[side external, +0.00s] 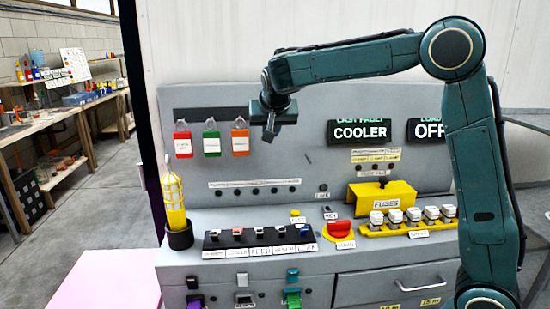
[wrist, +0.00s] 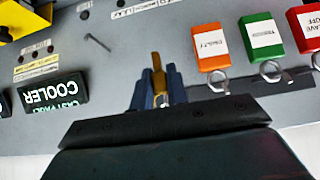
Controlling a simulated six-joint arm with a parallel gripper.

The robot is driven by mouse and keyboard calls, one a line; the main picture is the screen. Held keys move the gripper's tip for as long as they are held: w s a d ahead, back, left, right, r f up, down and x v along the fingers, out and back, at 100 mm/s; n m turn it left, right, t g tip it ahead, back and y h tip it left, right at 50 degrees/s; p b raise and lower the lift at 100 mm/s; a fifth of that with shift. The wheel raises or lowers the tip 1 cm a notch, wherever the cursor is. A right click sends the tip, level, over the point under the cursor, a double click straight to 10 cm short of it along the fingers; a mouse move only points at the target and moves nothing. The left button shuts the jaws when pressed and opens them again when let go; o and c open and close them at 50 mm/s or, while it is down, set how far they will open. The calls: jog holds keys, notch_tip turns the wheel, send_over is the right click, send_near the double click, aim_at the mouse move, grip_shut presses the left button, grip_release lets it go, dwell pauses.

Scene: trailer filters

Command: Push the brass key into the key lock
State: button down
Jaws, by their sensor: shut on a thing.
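My gripper (side external: 269,130) hangs in front of the upper grey panel, right of the padlocks, well above the console's flat top. In the wrist view my gripper (wrist: 160,85) has its two blue-grey fingers shut on the brass key (wrist: 155,62), whose brass end sticks out past the fingertips. The key cannot be made out in the side view.
Red (side external: 183,140), green (side external: 211,139) and orange (side external: 240,137) padlocks hang left of my gripper. A yellow fuse cover (side external: 382,198), white-capped fuses (side external: 412,217) and a red knob (side external: 340,229) stand near the lock. A yellow caged lamp (side external: 174,200) stands at left.

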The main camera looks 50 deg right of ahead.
notch_tip(320, 180, up, 10)
jog(key=shift+r, duration=0.2)
jog(key=s+d, duration=1)
jog(key=d, duration=0.6)
notch_tip(320, 180, down, 28)
jog(key=shift+s+f, duration=0.1)
jog(key=shift+f, duration=0.05)
dwell(0.4)
send_over(328, 214)
jog(key=d, duration=0.1)
jog(key=shift+w+f, duration=0.15)
jog(key=shift+f, duration=1.25)
jog(key=shift+w+f, duration=0.15)
jog(key=shift+f, duration=1.2)
jog(key=shift+f, duration=1.1)
